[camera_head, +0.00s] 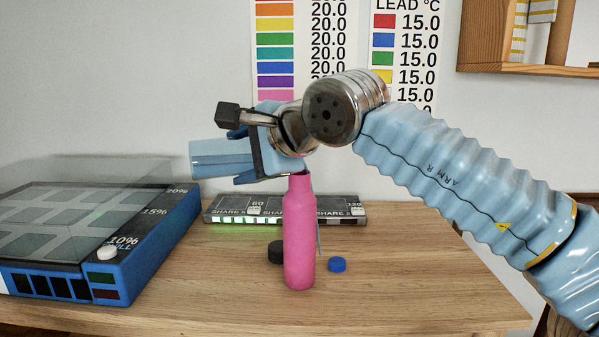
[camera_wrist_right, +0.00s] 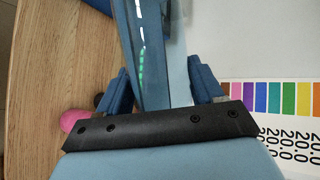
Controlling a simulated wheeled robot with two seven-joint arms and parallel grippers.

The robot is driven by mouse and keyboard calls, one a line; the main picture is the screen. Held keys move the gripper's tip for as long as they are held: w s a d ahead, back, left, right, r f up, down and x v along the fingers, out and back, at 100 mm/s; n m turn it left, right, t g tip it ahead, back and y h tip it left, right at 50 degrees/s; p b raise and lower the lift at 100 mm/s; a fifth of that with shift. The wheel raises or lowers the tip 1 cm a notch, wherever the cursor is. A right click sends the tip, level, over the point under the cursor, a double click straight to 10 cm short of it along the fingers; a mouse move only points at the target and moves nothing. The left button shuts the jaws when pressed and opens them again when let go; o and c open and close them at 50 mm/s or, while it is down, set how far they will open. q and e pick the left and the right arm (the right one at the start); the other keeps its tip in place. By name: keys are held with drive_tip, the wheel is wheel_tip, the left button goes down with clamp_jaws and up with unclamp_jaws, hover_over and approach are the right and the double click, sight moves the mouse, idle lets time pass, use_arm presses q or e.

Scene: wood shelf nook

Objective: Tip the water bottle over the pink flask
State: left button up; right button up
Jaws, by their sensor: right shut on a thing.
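The pink flask (camera_head: 298,235) stands upright on the wooden table, its neck just below my right wrist in the head view. A bit of pink, likely the flask (camera_wrist_right: 75,120), shows at the left edge of the gripper in the right wrist view. My right gripper (camera_head: 241,156) is shut on a light blue, see-through bottle (camera_head: 215,154), taken to be the water bottle. The bottle lies about level, its visible end pointing left of the flask. It also shows between the fingers in the right wrist view (camera_wrist_right: 148,65). My left gripper is out of view.
A blue box (camera_head: 150,255) with a clear lid stands at the left; a white disc (camera_head: 107,252) lies on it. A low grey strip (camera_head: 340,212) lies behind the flask. A black cap (camera_head: 275,252) and blue cap (camera_head: 337,264) lie beside the flask. The front right is clear.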

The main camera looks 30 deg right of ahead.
drive_tip(key=shift+s+d+r+m+t+y+p, duration=0.1)
drive_tip(key=shift+d+r+m+t+y+p, duration=0.1)
drive_tip(key=shift+r+m+t+y+p, duration=0.25)
drive_tip(key=shift+d+r+m+t+y+p, duration=0.2)
drive_tip(key=shift+r+m+y+p, duration=0.25)
drive_tip(key=shift+r, duration=0.3)
idle(5.3)
drive_tip(key=f+n+h+b, duration=0.1)
drive_tip(key=f, duration=0.1)
drive_tip(key=a+f+n+g+h+b, duration=0.1)
drive_tip(key=f+b, duration=0.1)
drive_tip(key=shift+f+b, duration=0.1)
drive_tip(key=shift+b, duration=0.2)
drive_tip(key=shift+w+a+n+g+h, duration=0.1)
drive_tip(key=shift+w+n+g+h, duration=0.1)
drive_tip(key=shift+n+g+h, duration=0.25)
drive_tip(key=shift+r+p, duration=0.2)
drive_tip(key=shift+p, duration=0.2)
drive_tip(key=shift+s, duration=0.15)
wheel_tip(320, 180, down, 9)
drive_tip(key=n+h+p, duration=0.5)
drive_tip(key=n+h, duration=0.3)
drive_tip(key=h, duration=0.2)
drive_tip(key=shift+r+g+p, duration=0.15)
drive_tip(key=shift+g+p, duration=0.15)
drive_tip(key=shift+g, duration=0.1)
